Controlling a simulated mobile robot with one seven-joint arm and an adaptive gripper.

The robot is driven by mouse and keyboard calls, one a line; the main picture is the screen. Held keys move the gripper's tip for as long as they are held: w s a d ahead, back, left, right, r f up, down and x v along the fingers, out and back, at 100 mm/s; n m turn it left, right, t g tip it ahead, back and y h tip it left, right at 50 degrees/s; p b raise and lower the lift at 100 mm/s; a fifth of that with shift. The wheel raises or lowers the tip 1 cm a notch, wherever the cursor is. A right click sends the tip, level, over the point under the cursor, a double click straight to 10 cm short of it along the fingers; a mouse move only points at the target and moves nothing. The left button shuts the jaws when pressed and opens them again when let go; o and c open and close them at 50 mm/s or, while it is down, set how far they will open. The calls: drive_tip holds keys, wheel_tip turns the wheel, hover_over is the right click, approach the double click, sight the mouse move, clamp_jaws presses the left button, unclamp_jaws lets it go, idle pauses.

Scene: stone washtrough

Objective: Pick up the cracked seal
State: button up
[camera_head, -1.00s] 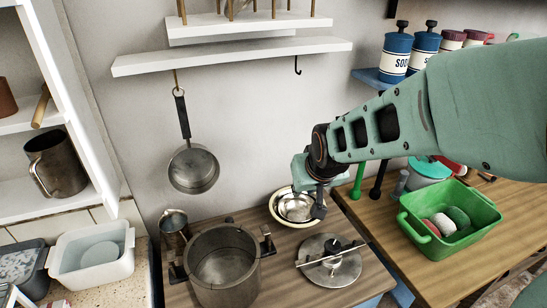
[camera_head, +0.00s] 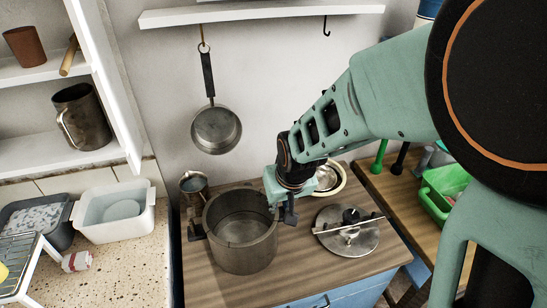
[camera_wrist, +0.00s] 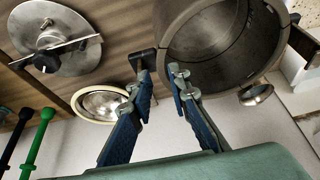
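I cannot clearly make out a cracked seal. A pale cream ring (camera_head: 342,180) shows around the small metal bowl (camera_head: 325,178) at the back of the counter; I cannot tell whether it is a separate seal or the bowl's rim. It also shows in the wrist view (camera_wrist: 80,112). My gripper (camera_head: 290,212) is between the big metal pot and the lid, in front of the bowl. In the wrist view my gripper (camera_wrist: 161,73) has its two blue-padded fingers apart with nothing between them. My arm partly hides the bowl in the head view.
The open pot (camera_head: 240,245) stands close left of my gripper. The metal lid (camera_head: 347,232) with its crossbar lies to the right. A small metal jug (camera_head: 194,184) stands behind the pot. A white tub (camera_head: 117,213) and green basket (camera_head: 440,190) flank the counter. A pan (camera_head: 216,128) hangs above.

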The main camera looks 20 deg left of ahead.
sight(278, 215)
drive_tip(key=b+x, duration=0.1)
drive_tip(key=x, duration=0.3)
drive_tip(key=shift+a+b, duration=0.1)
drive_tip(key=shift+b, duration=0.3)
drive_tip(key=shift+s, duration=0.1)
clamp_jaws()
drive_tip(key=shift+r, duration=0.25)
